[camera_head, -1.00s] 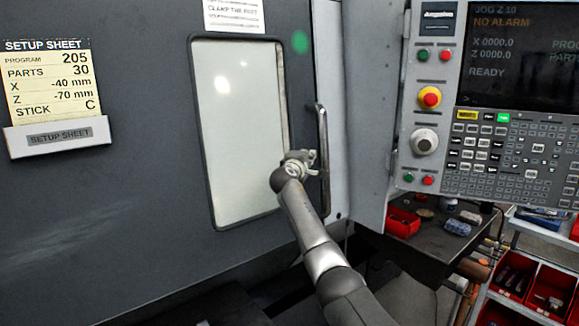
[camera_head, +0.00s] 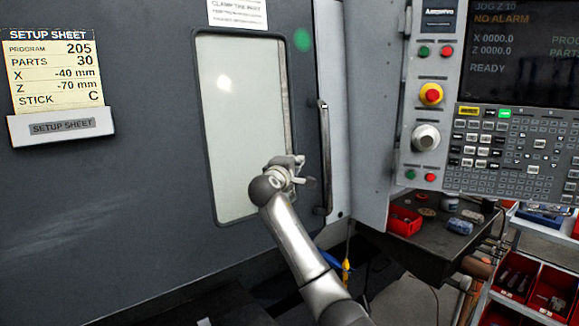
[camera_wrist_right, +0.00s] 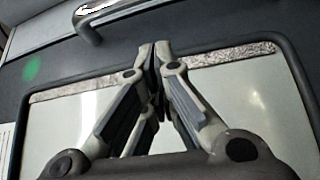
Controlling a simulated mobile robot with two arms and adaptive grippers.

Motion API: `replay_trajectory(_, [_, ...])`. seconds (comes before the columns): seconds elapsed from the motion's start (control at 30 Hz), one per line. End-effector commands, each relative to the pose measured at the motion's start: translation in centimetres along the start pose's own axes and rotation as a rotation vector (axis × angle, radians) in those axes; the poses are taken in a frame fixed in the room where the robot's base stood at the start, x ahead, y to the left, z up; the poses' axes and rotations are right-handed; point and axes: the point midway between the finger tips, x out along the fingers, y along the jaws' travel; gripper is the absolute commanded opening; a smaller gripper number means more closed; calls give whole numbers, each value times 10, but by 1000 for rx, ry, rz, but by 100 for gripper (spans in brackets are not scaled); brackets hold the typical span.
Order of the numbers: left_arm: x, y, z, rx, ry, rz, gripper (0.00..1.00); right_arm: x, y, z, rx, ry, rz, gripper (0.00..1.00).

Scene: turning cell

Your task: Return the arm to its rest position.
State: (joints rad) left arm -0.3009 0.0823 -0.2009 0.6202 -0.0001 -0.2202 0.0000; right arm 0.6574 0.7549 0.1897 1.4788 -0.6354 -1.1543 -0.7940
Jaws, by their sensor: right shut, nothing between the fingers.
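My right gripper (camera_head: 300,172) is in front of the machine door, at the lower right of its window (camera_head: 240,120). It is a little left of the vertical door handle (camera_head: 324,155) and apart from it. In the right wrist view the gripper's fingers (camera_wrist_right: 155,52) meet at their tips, with nothing between them. The window fills the background there, and the handle (camera_wrist_right: 95,25) shows beyond the fingertips at the top. My left gripper does not show in either view.
The control panel (camera_head: 505,150) stands to the right of the door. Below it, a dark table (camera_head: 425,250) holds a red bin (camera_head: 404,221) and small items. Red bins (camera_head: 515,275) stand at the lower right. A setup sheet (camera_head: 55,75) hangs on the left.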

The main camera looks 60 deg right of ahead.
Motion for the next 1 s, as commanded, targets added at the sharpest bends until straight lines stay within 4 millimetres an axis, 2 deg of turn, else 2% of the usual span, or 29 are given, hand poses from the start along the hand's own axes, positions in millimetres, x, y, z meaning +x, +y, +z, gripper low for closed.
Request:
replay_trajectory(0.33, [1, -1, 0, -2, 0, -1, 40, -5, -2, -1, 0, 3, -3, 0])
replay_trajectory(0.47, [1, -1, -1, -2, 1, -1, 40, -19, -26, -17, 7, 43, -31, 0])
replay_trajectory(0.57, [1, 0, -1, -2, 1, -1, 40, -48, -70, -41, 22, 112, -88, 0])
replay_trajectory(0.73, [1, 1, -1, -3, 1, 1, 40, -124, -169, -74, 70, 245, -257, 0])
replay_trajectory(0.87, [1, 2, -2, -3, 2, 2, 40, -191, -243, -80, 109, 321, -420, 0])
replay_trajectory(1.0, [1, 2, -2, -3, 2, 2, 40, -271, -314, -69, 151, 371, -623, 0])
